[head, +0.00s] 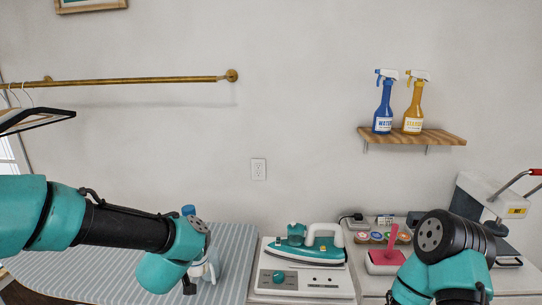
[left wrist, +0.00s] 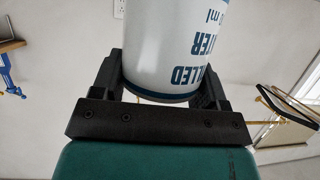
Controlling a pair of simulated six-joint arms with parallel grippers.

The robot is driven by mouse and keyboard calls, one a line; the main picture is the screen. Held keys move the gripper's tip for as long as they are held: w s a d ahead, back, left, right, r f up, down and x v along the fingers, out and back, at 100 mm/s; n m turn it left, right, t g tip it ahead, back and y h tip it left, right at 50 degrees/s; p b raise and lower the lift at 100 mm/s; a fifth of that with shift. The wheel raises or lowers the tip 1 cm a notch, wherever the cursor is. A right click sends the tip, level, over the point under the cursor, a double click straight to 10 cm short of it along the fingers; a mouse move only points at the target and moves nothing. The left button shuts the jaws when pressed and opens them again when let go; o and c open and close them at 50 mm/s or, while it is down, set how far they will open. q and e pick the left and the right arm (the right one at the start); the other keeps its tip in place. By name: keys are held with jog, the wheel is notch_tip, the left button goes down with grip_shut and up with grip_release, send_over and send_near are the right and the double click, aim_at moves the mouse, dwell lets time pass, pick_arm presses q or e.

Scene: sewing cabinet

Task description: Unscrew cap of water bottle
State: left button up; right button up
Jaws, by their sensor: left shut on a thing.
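A white water bottle with dark blue lettering shows in the left wrist view (left wrist: 165,45), between the two black fingers of my left gripper (left wrist: 162,72). The gripper is shut on it. In the head view the white bottle (head: 207,271) is partly hidden behind my left wrist, above the striped board. A blue cap (head: 188,210) shows just above my left wrist.
A teal iron (head: 305,245) sits on a white station (head: 303,276) between my arms. A pink-handled item (head: 385,262) is beside my right arm. The striped ironing board (head: 234,262) lies under my left gripper. Blue (head: 383,108) and yellow (head: 414,108) spray bottles stand on a wall shelf (head: 440,138).

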pick_arm(q)
jog(key=s+d+f+m+g+h, duration=0.1)
jog(key=d+f+m+h, duration=0.3)
jog(key=d, duration=0.6)
jog(key=s+d+f+m+g+h, duration=0.2)
jog(key=s+d+f+m+h, duration=0.1)
jog(key=d+f, duration=0.6)
jog(key=shift+d+m+h, duration=0.5)
jog(key=shift+d+h, duration=0.4)
jog(key=shift+d, duration=0.05)
